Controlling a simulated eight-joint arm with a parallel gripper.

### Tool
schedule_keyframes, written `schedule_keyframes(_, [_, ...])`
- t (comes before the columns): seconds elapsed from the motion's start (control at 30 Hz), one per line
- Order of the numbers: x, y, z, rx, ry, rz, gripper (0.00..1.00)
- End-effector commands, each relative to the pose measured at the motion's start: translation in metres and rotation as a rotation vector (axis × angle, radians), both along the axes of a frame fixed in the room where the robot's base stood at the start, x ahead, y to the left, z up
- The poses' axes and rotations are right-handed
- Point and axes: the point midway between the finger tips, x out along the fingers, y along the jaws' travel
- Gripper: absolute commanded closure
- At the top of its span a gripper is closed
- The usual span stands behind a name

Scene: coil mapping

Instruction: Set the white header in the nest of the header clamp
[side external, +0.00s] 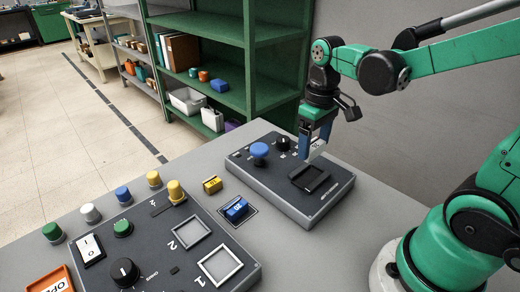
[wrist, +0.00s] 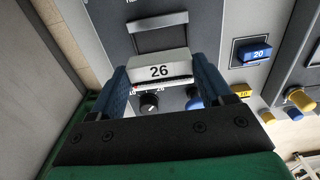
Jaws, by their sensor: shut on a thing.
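The white header (wrist: 160,66), marked 26, is held between the two blue fingers of my gripper (wrist: 165,88) in the wrist view. In the side external view my gripper (side external: 318,140) points down with the white header (side external: 316,149) at its fingertips, above the dark unit on the right of the table. The nest of the header clamp (side external: 310,177) is a dark rectangular recess in that unit's top. It also shows in the wrist view (wrist: 165,36), beyond the header. The header appears raised and apart from the nest.
The clamp unit carries a blue knob (side external: 259,151) and a black dial (side external: 282,143) close to my gripper. A blue block (side external: 236,209) and a yellow block (side external: 212,185) sit left of it. A panel (side external: 178,262) with knobs and two square frames stands front left.

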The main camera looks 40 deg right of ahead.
Motion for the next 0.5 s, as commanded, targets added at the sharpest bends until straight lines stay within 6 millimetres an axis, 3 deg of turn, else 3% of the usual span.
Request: schedule_keyframes(0.5, [0.0,0.001,-0.044,0.0,0.0,0.0,0.78])
